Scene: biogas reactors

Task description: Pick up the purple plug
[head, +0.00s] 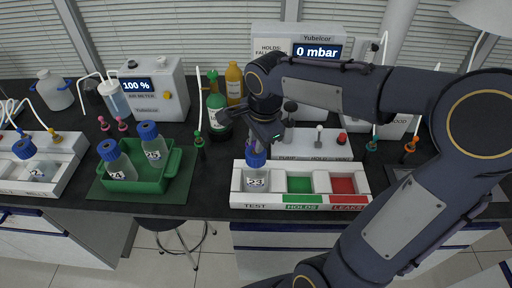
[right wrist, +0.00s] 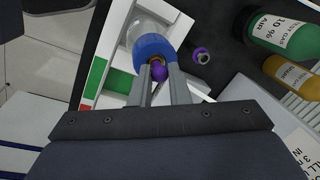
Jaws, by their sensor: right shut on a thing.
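The purple plug (right wrist: 159,73) is a small rounded purple piece between the fingers of my right gripper (right wrist: 157,76) in the right wrist view. My right gripper is shut on it. It lines up with the blue cap of a clear bottle (right wrist: 148,32); I cannot tell whether the plug sits in the cap or just above it. In the head view my right gripper (head: 260,138) is right over this bottle (head: 256,180), which stands upright in the TEST slot of the white rack (head: 270,200). The gripper hides the plug there. My left gripper is out of view.
The rack's green and red slots are empty. A purple-ringed fitting (right wrist: 201,56) is on the black bench beside the bottle. Green (head: 217,113) and orange (head: 233,82) bottles stand behind. A green tray (head: 180,187) with two blue-capped bottles is at left.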

